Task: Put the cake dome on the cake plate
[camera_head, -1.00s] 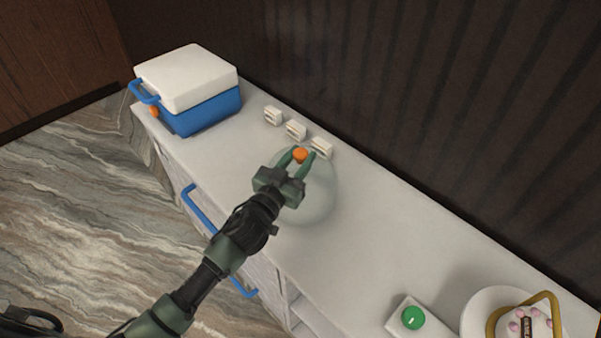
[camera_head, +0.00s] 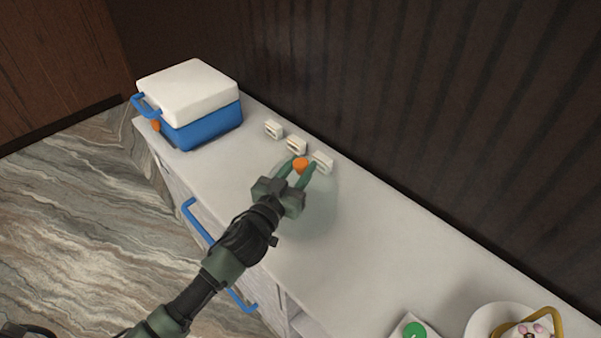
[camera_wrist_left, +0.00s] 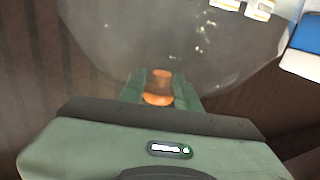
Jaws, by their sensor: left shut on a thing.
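The cake dome (camera_head: 322,208) is clear, with an orange knob (camera_head: 301,164) on top. My left gripper (camera_head: 301,170) is shut on this knob over the middle of the counter. The left wrist view shows the knob (camera_wrist_left: 159,84) between the fingers and the see-through dome (camera_wrist_left: 165,40) beyond. I cannot tell clearly whether the dome's rim touches the counter. The white cake plate (camera_head: 478,322) is at the lower right, cut by the frame's edge. A cake (camera_head: 530,332) with pink dots and a gold-coloured loop (camera_head: 553,316) show at it. My right gripper is not in view.
A blue and white cooler (camera_head: 200,115) stands at the counter's far left end. Several small white cards (camera_head: 273,129) stand along the back near the dark wall. A white block with a green button (camera_head: 414,331) is left of the plate. Bare counter (camera_head: 390,255) lies between.

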